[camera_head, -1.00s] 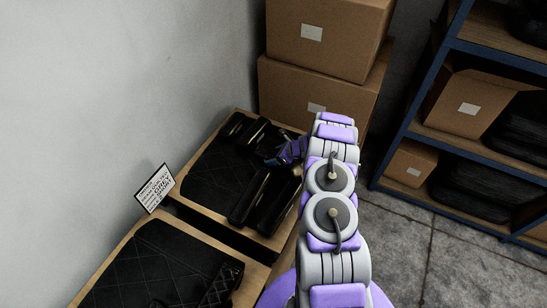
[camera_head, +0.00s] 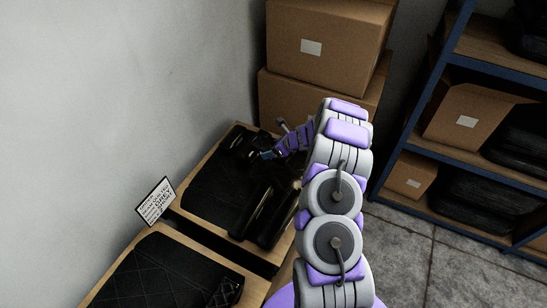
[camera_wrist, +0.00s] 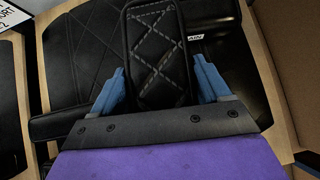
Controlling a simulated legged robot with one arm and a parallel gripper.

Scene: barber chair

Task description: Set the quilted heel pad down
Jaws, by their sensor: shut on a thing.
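My gripper (camera_wrist: 160,72) is shut on the quilted heel pad (camera_wrist: 157,40), a narrow black pad with light diamond stitching and a raised border, in the wrist view. A blue finger presses each side of it. The pad is over dark upholstery parts, and I cannot tell whether it touches them. In the head view my gripper (camera_head: 268,154) is over the far wooden-edged platform (camera_head: 246,128); the pad is hard to pick out there against other black parts.
Long glossy black pads (camera_head: 265,210) lie on the far platform. A near platform (camera_head: 250,284) carries a black quilted panel (camera_head: 165,275). A printed sign (camera_head: 155,200) stands by the wall. Cardboard boxes (camera_head: 325,38) are stacked behind, and a blue-framed shelf (camera_head: 409,130) is at right.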

